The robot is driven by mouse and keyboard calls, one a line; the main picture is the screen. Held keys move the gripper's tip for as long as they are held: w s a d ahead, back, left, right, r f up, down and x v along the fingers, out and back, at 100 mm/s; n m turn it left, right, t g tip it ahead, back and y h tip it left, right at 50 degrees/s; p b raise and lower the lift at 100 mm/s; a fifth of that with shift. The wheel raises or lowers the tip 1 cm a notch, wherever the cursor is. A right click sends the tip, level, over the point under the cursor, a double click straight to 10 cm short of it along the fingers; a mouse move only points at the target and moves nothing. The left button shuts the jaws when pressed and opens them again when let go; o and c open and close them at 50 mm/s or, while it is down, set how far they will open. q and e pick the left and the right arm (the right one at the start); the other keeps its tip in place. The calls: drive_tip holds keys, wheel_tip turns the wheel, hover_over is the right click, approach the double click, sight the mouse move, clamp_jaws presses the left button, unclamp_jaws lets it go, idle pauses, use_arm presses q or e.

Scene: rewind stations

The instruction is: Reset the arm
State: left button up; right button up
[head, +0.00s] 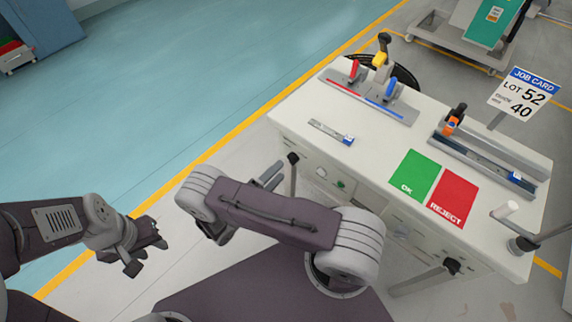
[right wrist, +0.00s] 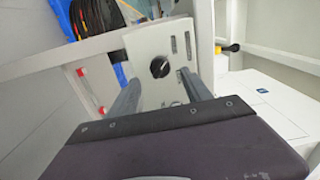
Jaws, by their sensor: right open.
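My right arm (head: 275,215) is folded in front of the table, its elbow bent at the left. Its gripper (head: 272,177) is partly hidden behind the arm, close to the table's front. In the right wrist view the gripper's two grey fingers (right wrist: 160,86) stand apart, with nothing seen between them but a pale panel with a black knob (right wrist: 159,67) beyond. My left gripper (head: 140,248) hangs over the floor left of the table, apart from everything. I cannot make out its finger gap.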

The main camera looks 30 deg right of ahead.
drive_tip(key=shift+v, duration=1.65)
